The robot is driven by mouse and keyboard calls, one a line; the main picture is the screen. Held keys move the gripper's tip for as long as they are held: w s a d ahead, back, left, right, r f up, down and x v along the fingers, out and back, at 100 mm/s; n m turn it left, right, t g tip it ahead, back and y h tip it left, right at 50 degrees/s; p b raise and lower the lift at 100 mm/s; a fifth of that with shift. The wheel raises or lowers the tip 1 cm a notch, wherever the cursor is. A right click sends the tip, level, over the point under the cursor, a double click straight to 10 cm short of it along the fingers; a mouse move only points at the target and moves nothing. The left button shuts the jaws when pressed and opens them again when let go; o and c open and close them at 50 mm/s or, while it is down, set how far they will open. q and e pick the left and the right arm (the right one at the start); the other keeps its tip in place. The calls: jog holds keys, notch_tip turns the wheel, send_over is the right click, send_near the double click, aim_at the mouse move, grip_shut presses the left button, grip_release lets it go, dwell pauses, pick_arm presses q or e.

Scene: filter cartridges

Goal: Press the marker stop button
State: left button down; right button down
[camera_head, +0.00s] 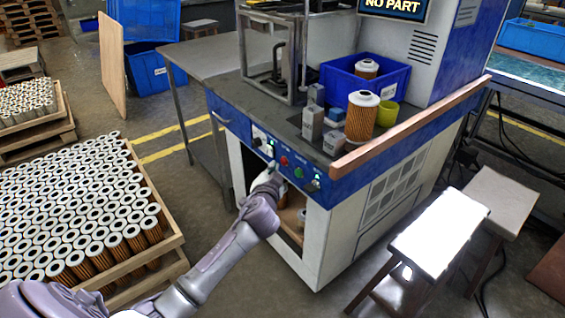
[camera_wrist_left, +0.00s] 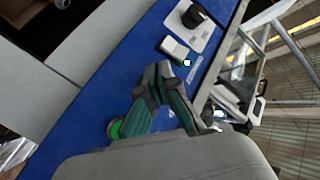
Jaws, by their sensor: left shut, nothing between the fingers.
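The machine's blue control panel (camera_head: 240,122) carries a row of buttons and switches. A red button (camera_head: 284,160) and a green button (camera_head: 298,173) show in the head view. The marker stop button's label is too small to read. My left gripper (camera_head: 273,170) is just in front of the panel, close below and left of the red button. In the left wrist view its shut, empty fingers (camera_wrist_left: 160,82) are over the blue panel, with a green button (camera_wrist_left: 115,129) beside them. The red button is not visible there. Contact cannot be told. My right gripper is not in view.
A black knob (camera_wrist_left: 193,16) on a light plate and a small lit switch (camera_wrist_left: 187,63) are near the fingers. A wooden rail (camera_head: 410,125) edges the machine top, which holds a blue bin (camera_head: 375,84) and a filter cartridge (camera_head: 361,118). Stools (camera_head: 428,232) stand to the right.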

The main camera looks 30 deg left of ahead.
pick_arm(q)
jog(key=shift+w+d, duration=0.15)
jog(key=shift+w, duration=0.25)
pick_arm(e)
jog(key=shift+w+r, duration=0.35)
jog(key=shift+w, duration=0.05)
